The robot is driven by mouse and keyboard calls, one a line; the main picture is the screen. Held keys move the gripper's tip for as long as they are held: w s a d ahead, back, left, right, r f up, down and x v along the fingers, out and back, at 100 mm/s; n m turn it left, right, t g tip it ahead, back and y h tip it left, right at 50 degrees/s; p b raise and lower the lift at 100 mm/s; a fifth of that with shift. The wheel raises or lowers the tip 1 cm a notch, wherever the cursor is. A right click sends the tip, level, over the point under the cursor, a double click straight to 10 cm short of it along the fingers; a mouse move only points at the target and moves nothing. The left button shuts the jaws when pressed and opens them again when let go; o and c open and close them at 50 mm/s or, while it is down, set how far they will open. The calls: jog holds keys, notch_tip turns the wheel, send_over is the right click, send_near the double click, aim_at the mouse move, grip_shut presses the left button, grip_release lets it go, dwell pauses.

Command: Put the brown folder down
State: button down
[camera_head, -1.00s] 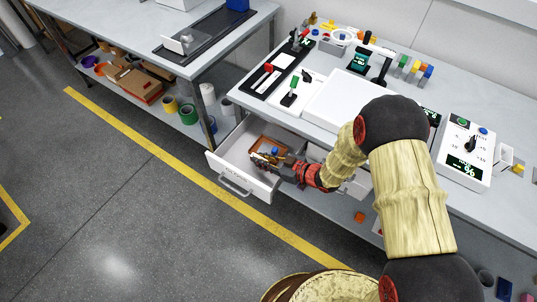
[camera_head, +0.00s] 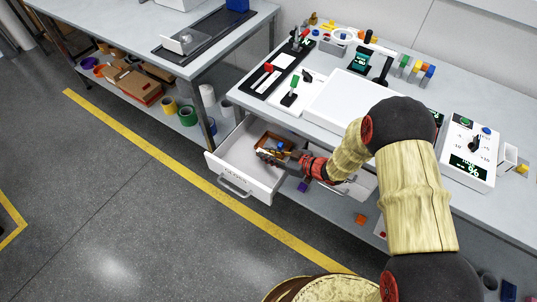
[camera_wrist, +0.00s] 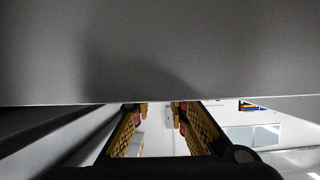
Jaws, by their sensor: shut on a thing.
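An open white drawer (camera_head: 228,160) under the workbench has a dark label on its front and a handle. A brown flat thing, which looks like the brown folder (camera_head: 264,139), is in or just above the drawer, with a small blue thing at it. My gripper (camera_head: 266,153) is low over the drawer at the near side of the brown thing and is shut on it. The exact contact is too small to tell. In the wrist view, the fingers of my gripper (camera_wrist: 160,125) show yellow patterned pads. The folder cannot be made out there.
The workbench top (camera_head: 320,120) above the drawer carries a white panel, a black rail and a meter box (camera_head: 468,150). A grey surface (camera_wrist: 160,50) fills the top of the wrist view. A second bench (camera_head: 215,60) stands at left. The floor before the drawer is clear.

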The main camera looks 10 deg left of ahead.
jog(key=shift+f, duration=0.55)
jog(key=c, duration=1.7)
grip_release()
jog(key=shift+c, duration=0.2)
jog(key=shift+r, duration=0.3)
jog(key=p+v, duration=0.3)
jog(key=v, duration=0.9)
jog(key=shift+r+p, duration=0.4)
jog(key=shift+w, duration=0.1)
